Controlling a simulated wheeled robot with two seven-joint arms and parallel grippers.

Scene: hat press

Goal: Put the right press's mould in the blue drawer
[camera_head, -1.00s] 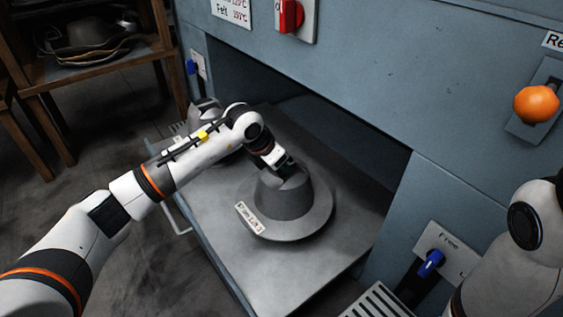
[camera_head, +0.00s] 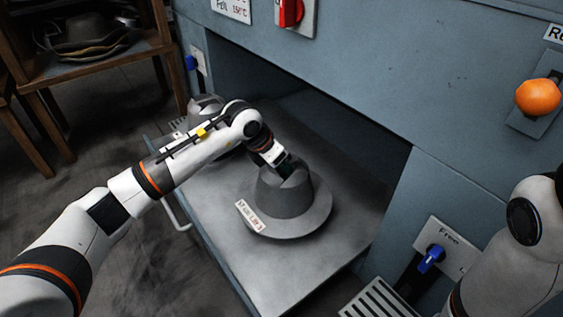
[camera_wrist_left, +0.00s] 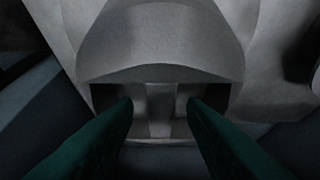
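The right press's mould (camera_head: 285,205) is a grey metal hat shape with a wide brim and a white label (camera_head: 249,216). It sits upright on the flat grey press plate (camera_head: 295,285) in front of the press opening. My left gripper (camera_head: 287,166) points down at the mould's crown. In the left wrist view, its green fingers (camera_wrist_left: 160,112) stand on either side of a grey central piece in the recessed top of the mould (camera_wrist_left: 160,45). Whether they press on that piece I cannot tell. My right gripper and the blue drawer are not in view.
The blue-grey press body (camera_head: 330,50) overhangs the plate behind the mould. Another grey shape (camera_head: 205,108) stands at the plate's far left, partly behind my left arm. A blue lever (camera_head: 431,258) marked Free and an orange knob (camera_head: 538,97) are at right. A wooden shelf (camera_head: 90,65) holds hats.

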